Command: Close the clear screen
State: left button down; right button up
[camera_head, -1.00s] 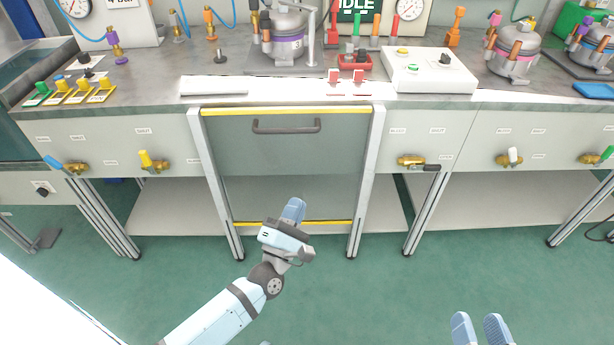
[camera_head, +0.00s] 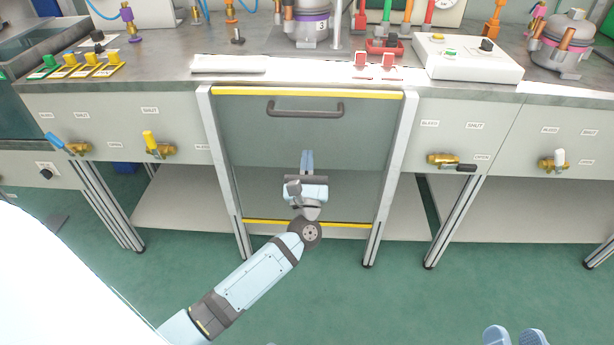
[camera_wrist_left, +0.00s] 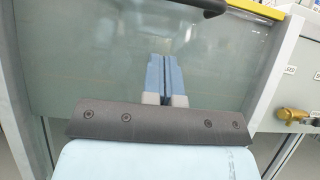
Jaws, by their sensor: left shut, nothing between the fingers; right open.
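The clear screen (camera_head: 250,135) is a see-through panel with yellow strips along its top and bottom edges, held between two upright metal rails below the bench top. Its dark bar handle (camera_head: 305,108) is near the top. My left gripper (camera_head: 307,154) is shut and empty, pointing up in front of the screen, below the handle. In the left wrist view its blue fingers (camera_wrist_left: 167,58) are together, with the screen behind and the handle (camera_wrist_left: 190,6) at the top edge. I cannot tell whether the fingertips touch the screen. My right gripper (camera_head: 515,336) is open and empty at the lower right.
The bench top (camera_head: 150,70) above carries a compressor (camera_head: 308,25), red switches (camera_head: 375,66) and a white control box (camera_head: 468,58). Valves with a yellow lever (camera_head: 151,142) and a black lever (camera_head: 458,164) flank the screen. The green floor in front is clear.

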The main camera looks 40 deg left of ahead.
pick_arm(q)
jog(key=w+a+r, duration=0.2)
jog(key=w+r, duration=0.1)
jog(key=r, duration=0.2)
jog(key=shift+r, duration=0.35)
jog(key=shift+r, duration=0.1)
